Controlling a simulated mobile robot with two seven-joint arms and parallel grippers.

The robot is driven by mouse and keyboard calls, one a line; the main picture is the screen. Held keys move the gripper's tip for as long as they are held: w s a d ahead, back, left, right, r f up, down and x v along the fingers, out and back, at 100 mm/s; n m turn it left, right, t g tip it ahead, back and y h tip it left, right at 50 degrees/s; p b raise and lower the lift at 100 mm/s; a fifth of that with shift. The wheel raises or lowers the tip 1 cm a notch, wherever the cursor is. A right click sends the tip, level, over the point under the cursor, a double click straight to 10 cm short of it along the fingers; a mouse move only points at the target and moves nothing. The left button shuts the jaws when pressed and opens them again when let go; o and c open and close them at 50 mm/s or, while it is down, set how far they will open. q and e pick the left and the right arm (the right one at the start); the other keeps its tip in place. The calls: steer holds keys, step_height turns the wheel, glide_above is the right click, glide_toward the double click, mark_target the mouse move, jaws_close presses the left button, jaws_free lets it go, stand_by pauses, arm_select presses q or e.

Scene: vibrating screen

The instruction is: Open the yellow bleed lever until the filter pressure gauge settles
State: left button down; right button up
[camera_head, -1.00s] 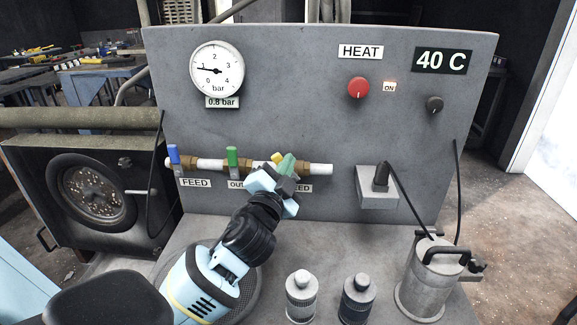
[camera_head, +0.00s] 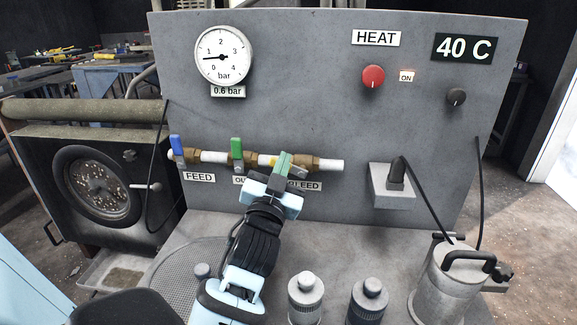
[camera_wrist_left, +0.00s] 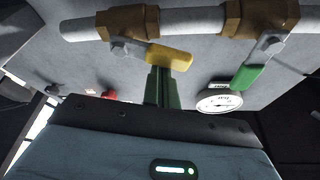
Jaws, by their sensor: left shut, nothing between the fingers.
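The yellow bleed lever (camera_head: 264,160) is mostly hidden behind my left gripper in the head view. In the left wrist view the yellow lever (camera_wrist_left: 170,58) lies nearly along the pipe, below a brass valve. My left gripper (camera_head: 282,163) is shut and empty, its green fingertips (camera_wrist_left: 162,75) at the lever, seemingly touching it. The pressure gauge (camera_head: 223,56) has its needle a little below 1, and its label (camera_head: 228,91) reads 0.6 bar. My right gripper is not in view.
Left of the bleed valve are the green lever (camera_head: 237,149) and the blue FEED lever (camera_head: 176,148). A red HEAT knob (camera_head: 373,77) and a 40 C display (camera_head: 464,48) are on the panel. Two small bottles (camera_head: 306,297) and a metal canister (camera_head: 445,285) stand in front.

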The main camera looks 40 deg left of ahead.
arm_select(q)
steer(key=shift+s+a+f, duration=0.1)
steer(key=shift+a+f, duration=0.1)
steer(key=shift+f, duration=0.05)
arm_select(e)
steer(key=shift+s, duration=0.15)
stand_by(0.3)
